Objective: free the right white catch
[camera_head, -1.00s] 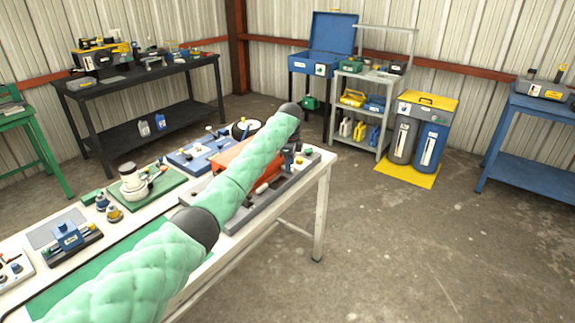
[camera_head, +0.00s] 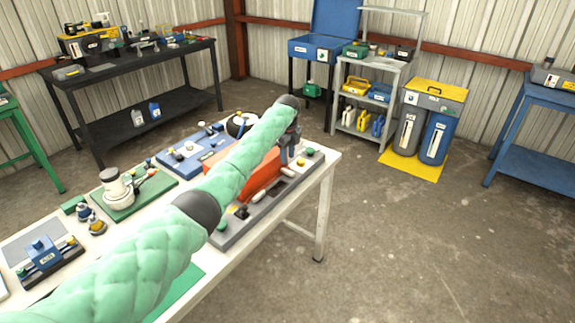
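An orange-red case (camera_head: 262,178) sits on a grey base (camera_head: 232,232) at the right end of the white workbench (camera_head: 322,186). Small white parts lie along its front edge; the right one (camera_head: 288,171), probably the right white catch, is near the case's right end. My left arm, in a green quilted sleeve, crosses in front and hides much of the case. My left gripper (camera_head: 288,150) is dark and hangs from the arm's end, close to the case's right end. Its fingertips are too small and hidden to judge open or shut, or contact. My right gripper is out of view.
A blue panel (camera_head: 190,150) and a green board with a white pot (camera_head: 117,190) are on the bench left of the case. A blue fixture (camera_head: 42,250) is nearer left. Small knobs (camera_head: 300,161) are on the base's right end. Open concrete floor is to the right.

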